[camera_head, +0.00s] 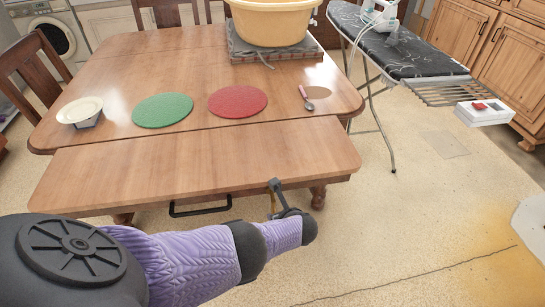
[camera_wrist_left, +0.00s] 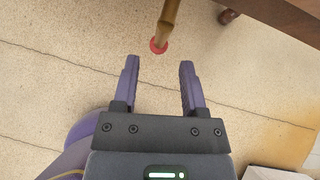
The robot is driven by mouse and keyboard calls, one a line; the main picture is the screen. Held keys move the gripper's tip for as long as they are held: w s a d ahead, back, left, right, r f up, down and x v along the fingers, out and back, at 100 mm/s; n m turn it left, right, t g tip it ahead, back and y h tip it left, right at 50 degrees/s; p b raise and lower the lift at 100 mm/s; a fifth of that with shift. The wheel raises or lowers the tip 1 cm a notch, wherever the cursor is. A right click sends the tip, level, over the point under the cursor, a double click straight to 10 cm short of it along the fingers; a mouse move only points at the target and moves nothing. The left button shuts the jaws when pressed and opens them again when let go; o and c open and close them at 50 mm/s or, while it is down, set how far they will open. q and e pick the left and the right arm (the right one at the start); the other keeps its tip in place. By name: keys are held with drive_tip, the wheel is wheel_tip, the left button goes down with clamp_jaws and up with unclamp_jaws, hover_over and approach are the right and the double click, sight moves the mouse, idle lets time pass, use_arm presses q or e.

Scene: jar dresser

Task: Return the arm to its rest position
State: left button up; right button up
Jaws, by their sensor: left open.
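My left arm (camera_head: 195,258) reaches in from the left across the bottom of the head view, in front of the wooden table (camera_head: 140,75). Its far end is right of the middle, below the table's front edge, and its fingers cannot be made out clearly there. In the left wrist view my left gripper (camera_wrist_left: 158,68) is open, with floor visible between its two purple fingers and nothing held. My right gripper is not in view.
A black handle (camera_head: 200,208) sits below the table's front edge, close to my arm. A wooden leg (camera_wrist_left: 168,20) with a red foot stands beyond the fingertips. The table bears a bowl (camera_head: 80,108), green (camera_head: 162,110) and red mats (camera_head: 238,101).

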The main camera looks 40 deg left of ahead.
use_arm(q)
drive_tip(key=p+v, duration=0.1)
drive_tip(key=v, duration=0.2)
drive_tip(key=shift+s+d+r+p, duration=0.2)
drive_tip(key=shift+d+r+p, duration=0.05)
drive_tip(key=shift+p, duration=0.15)
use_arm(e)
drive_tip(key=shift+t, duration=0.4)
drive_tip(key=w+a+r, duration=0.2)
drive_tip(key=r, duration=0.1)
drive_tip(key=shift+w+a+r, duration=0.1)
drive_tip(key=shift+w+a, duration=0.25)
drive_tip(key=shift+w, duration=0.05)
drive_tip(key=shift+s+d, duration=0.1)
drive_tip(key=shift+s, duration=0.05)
